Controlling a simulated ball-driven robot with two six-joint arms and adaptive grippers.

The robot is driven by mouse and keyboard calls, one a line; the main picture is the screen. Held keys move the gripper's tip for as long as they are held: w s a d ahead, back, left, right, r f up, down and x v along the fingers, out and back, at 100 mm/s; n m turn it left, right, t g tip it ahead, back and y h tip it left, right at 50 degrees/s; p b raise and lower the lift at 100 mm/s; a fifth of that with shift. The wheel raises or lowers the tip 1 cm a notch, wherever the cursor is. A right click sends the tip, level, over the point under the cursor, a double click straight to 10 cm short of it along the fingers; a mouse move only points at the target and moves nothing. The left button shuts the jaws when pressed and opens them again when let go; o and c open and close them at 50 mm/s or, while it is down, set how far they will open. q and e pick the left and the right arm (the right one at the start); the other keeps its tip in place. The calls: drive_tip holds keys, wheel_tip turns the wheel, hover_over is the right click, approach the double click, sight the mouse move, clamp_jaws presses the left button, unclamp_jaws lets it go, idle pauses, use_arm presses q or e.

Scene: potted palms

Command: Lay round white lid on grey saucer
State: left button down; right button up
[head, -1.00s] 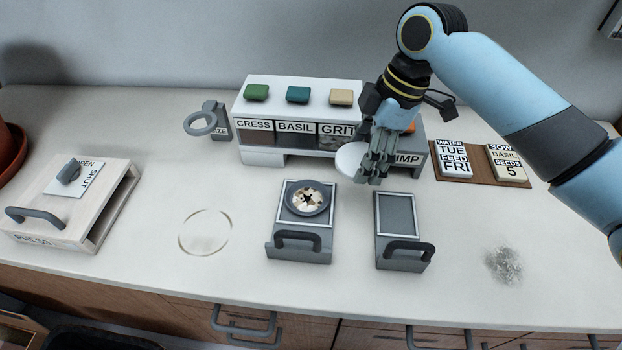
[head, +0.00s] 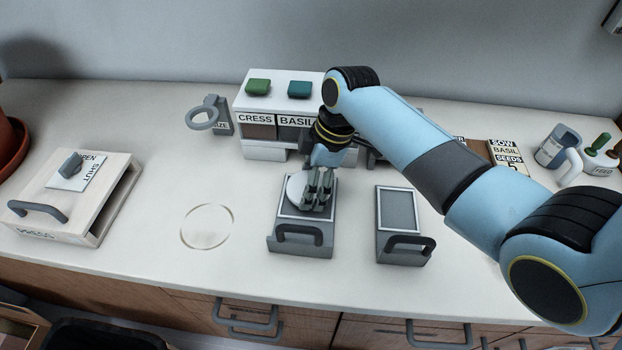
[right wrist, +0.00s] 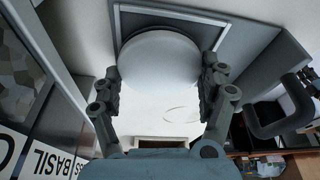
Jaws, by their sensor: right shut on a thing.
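The round white lid (head: 295,188) is held by my right gripper (head: 317,198) over the left grey tray, where the saucer stood in the earlier head view. In the right wrist view the white lid (right wrist: 160,60) sits between the two fingers of my right gripper (right wrist: 160,88). The grey saucer is hidden behind the lid and fingers, and I cannot tell whether the lid touches it. My left gripper is not in view.
The left grey tray (head: 286,243) has a dark handle at its front. A second, empty grey tray (head: 397,212) stands to its right. The white labelled rack (head: 262,151) is behind. A wooden press (head: 75,222) stands at left. The counter around the faint ring (head: 207,226) is clear.

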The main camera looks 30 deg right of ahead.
drive_tip(key=shift+f, duration=0.15)
drive_tip(key=o, duration=1)
drive_tip(key=v, duration=1.2)
drive_tip(key=shift+p, duration=0.45)
drive_tip(key=shift+d, duration=0.1)
